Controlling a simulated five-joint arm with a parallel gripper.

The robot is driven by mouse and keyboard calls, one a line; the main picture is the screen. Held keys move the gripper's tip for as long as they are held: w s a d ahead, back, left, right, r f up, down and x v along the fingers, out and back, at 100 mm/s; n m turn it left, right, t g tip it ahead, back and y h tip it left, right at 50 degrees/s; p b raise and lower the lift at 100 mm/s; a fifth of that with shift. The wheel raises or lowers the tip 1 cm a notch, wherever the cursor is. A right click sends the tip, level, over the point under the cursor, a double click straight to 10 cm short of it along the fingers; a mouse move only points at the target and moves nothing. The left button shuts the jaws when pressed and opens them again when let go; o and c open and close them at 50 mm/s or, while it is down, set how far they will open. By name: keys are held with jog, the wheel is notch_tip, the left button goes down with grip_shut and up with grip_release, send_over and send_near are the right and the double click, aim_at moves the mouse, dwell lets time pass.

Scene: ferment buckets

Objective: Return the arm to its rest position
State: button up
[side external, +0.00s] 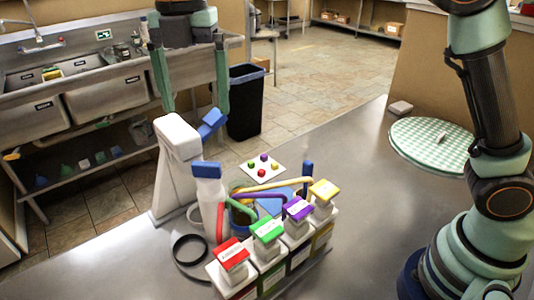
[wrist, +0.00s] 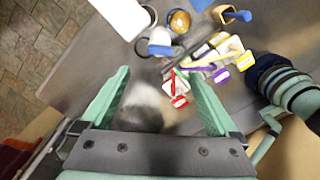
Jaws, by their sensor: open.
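My gripper (side external: 195,112) is at the upper left of the side external view, its two green fingers wide apart and pointing down. It is raised above the counter, with nothing between the fingers. In the wrist view the open gripper (wrist: 158,75) frames the counter from above. Below it stand white containers with a red lid (side external: 231,254), a green lid (side external: 267,229), a purple lid (side external: 298,208) and a yellow lid (side external: 324,191). My arm's base stands at the right of the side external view.
A white stand (side external: 178,165) with a blue top and a blue-capped bottle (side external: 208,200) stand beside the containers. A black ring (side external: 176,256) lies at left. A white card (side external: 251,173) holds small coloured cubes. A green checked round mat (side external: 412,150) lies near my arm. The front-right counter is clear.

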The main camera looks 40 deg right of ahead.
jog(key=s+d+m+t, duration=0.3)
jog(key=s+d+m, duration=0.1)
jog(key=d+m, duration=1.05)
jog(key=s+d+f+m+t, duration=0.2)
jog(key=s+d+f+m, duration=0.5)
jog(key=d+m, duration=0.3)
jog(key=shift+s+d+m+t, duration=0.25)
jog(key=shift+m+t, duration=0.05)
jog(key=shift+m, duration=0.95)
